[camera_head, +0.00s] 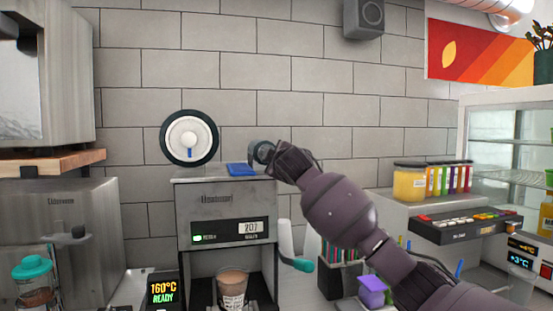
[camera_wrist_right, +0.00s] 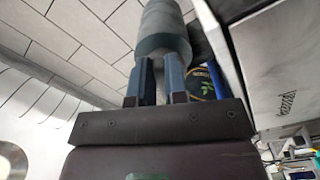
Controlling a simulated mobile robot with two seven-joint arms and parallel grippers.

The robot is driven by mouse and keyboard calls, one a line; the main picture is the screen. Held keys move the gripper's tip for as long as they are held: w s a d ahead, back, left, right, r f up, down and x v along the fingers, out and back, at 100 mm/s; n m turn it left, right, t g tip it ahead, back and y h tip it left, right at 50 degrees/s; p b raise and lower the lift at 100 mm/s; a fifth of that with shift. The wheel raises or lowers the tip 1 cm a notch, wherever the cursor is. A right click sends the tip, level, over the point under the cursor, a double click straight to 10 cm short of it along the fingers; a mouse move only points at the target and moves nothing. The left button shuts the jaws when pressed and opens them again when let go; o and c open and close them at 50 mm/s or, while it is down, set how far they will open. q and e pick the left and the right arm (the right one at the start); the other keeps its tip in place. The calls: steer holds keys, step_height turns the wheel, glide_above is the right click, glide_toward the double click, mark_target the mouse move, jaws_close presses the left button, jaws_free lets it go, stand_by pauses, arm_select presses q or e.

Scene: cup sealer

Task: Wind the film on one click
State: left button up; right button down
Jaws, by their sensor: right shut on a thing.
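The cup sealer (camera_head: 218,200) is a grey metal machine with a lit display that seems to read 207. A round white disc with a black rim (camera_head: 190,138) and a small blue mark stands above its top left. My right gripper (camera_head: 268,160) is at the sealer's top right, shut on a dark grey round knob (camera_head: 262,151). In the right wrist view the two fingers (camera_wrist_right: 160,82) close on this grey-green cylinder (camera_wrist_right: 165,35). The film itself cannot be made out clearly. My left gripper is not in view.
A brown-filled cup (camera_head: 233,285) stands inside the sealer. A teal-tipped lever (camera_head: 300,264) sticks out at its right side. A blue item (camera_head: 241,169) lies on top. Colourful jars (camera_head: 440,178) and a button panel (camera_head: 466,223) stand to the right.

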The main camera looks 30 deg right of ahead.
steer(key=shift+f+m, duration=0.2)
steer(key=shift+m, duration=0.3)
steer(key=c, duration=1.1)
jaws_free()
steer(key=shift+r, duration=0.1)
steer(key=shift+c, duration=0.2)
steer(key=b+v, duration=0.2)
steer(key=v, duration=0.9)
